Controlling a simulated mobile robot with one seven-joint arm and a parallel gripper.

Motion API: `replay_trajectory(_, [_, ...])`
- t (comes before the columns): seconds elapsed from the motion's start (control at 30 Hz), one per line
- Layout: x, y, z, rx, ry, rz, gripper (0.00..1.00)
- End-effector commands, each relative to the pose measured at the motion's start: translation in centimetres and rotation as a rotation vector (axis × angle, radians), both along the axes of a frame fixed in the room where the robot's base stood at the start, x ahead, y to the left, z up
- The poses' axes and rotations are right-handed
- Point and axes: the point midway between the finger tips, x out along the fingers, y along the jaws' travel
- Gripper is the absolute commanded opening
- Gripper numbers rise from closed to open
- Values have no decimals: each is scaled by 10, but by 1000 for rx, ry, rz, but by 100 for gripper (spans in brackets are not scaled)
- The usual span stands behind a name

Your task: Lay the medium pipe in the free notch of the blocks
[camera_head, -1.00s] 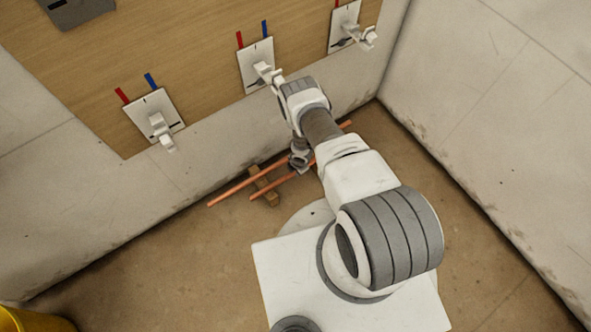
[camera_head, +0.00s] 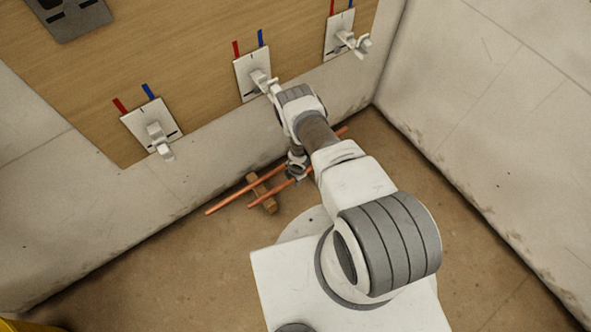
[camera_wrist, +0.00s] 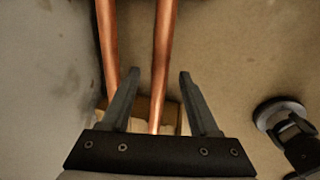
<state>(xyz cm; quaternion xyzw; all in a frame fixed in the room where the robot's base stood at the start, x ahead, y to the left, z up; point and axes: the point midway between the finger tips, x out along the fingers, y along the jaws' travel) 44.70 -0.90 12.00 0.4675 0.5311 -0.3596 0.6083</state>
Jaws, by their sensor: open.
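Two copper pipes lie side by side low over the floor along the back wall. The wall-side pipe (camera_head: 233,196) and the nearer pipe (camera_head: 268,197) cross a notched wooden block (camera_head: 267,204), which also shows in the wrist view (camera_wrist: 143,106). I cannot tell which pipe is the medium one, and the notches are unclear. My gripper (camera_head: 297,175) is low over the pipes and open. In the wrist view its fingers (camera_wrist: 156,78) stand either side of the nearer pipe (camera_wrist: 165,45), apart from it. The wall-side pipe (camera_wrist: 108,40) passes by the left finger. My arm hides part of both pipes.
Several white valve plates, such as the middle one (camera_head: 251,70), are on the wooden wall panel (camera_head: 190,60) above, their fittings sticking out. Walls meet in a corner (camera_head: 374,103) at the right. A yellow object (camera_head: 30,326) is at the lower left. Floor between is clear.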

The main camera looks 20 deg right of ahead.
Motion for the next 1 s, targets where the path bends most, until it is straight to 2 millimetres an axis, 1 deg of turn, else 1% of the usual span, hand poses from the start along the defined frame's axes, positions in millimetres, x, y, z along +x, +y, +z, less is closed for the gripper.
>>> replay_trajectory(0.03, [-1, 0, 12, -1, 0, 3, 62])
replay_trajectory(0.17, [-4, -2, 37, -1, 0, 3, 62])
replay_trajectory(0.5, [-19, -6, 116, -2, 0, 1, 62])
replay_trajectory(0.6, [-23, -8, 135, -2, -1, 0, 62])
replay_trajectory(0.7, [-26, -9, 149, -1, 0, 0, 62])
replay_trajectory(0.8, [-28, -10, 158, -1, 1, 0, 62])
replay_trajectory(1.0, [-29, -10, 164, 0, -1, -1, 62])
